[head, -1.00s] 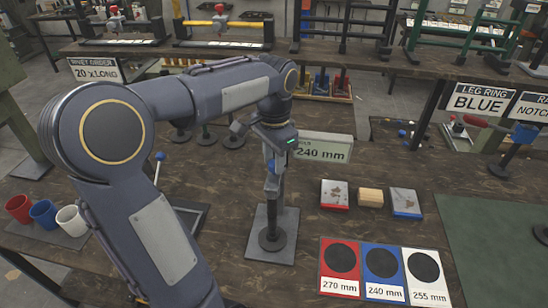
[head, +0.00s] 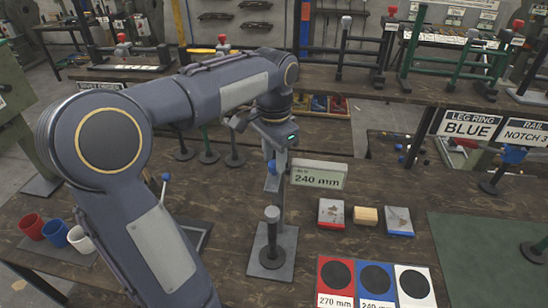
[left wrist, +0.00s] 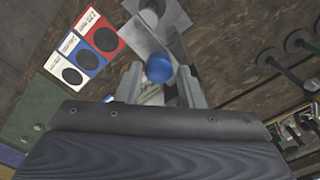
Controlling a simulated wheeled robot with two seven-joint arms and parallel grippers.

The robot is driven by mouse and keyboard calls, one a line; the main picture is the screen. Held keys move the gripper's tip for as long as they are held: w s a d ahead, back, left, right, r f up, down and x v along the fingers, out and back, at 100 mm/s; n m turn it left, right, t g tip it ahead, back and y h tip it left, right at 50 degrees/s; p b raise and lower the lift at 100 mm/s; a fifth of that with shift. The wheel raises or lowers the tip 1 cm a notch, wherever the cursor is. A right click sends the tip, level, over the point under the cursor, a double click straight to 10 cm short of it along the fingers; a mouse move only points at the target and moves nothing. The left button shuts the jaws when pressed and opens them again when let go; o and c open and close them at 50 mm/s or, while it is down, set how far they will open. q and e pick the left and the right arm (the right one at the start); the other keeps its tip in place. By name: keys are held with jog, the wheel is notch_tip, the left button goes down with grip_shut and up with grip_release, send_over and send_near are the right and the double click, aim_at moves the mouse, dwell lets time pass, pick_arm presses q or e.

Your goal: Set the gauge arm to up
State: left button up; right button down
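The gauge is a grey base plate (head: 288,265) with a short dark post (head: 272,240) on the table in the head view. A blue knob (head: 271,168) shows above it at my left gripper (head: 275,180). I take this knob for the end of the gauge arm; the gripper hides most of the arm, so its exact angle is unclear. In the left wrist view the blue knob (left wrist: 159,68) sits between the two fingers of my left gripper (left wrist: 160,78), which appear closed about it. My right gripper is not in view.
A 240 mm sign (head: 318,175) stands just right of the gripper. Red, blue and white pads (head: 376,279) lie at the front right, with small blocks (head: 366,216) behind them. Cups (head: 55,233) stand at the left. A green mat (head: 475,255) covers the right side.

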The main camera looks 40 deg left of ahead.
aim_at(274, 163)
pick_arm(q)
jog(key=o, duration=0.3)
jog(key=shift+s, duration=0.1)
notch_tip(274, 163, up, 8)
jog(key=shift+f, duration=0.15)
dwell(0.7)
